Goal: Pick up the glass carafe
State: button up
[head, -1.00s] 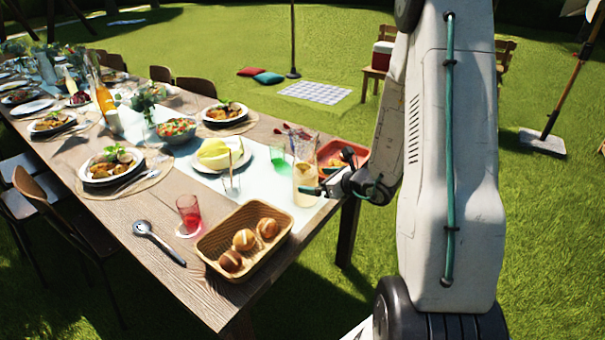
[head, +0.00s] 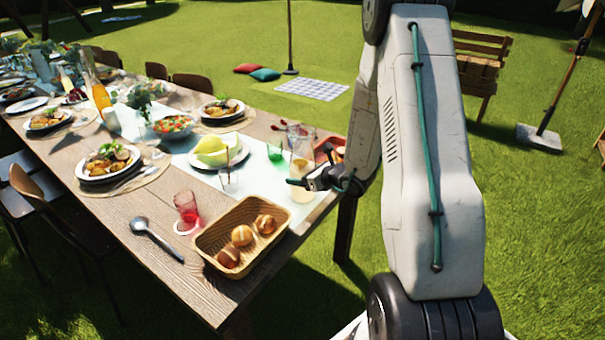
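A clear glass carafe (head: 302,192) with pale yellow liquid stands upright near the table's right edge. My gripper (head: 300,179) is at its right side, with dark fingers crossing in front of its middle. One finger reaches left past the carafe. The fingers cover part of the glass, and I cannot tell whether they touch it or have closed on it. A slim bottle-like vessel of orange drink (head: 101,97) stands farther back on the table (head: 130,215).
Near the carafe are a green glass (head: 275,151), a clear tumbler (head: 228,180), a red tray (head: 325,149) and a plate with yellow-green food (head: 218,152). A bread basket (head: 212,238), red glass (head: 186,205) and serving spoon (head: 157,238) are in front.

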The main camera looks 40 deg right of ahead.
jog(key=c, duration=0.7)
jog(key=shift+o, duration=0.2)
jog(key=shift+r, duration=0.25)
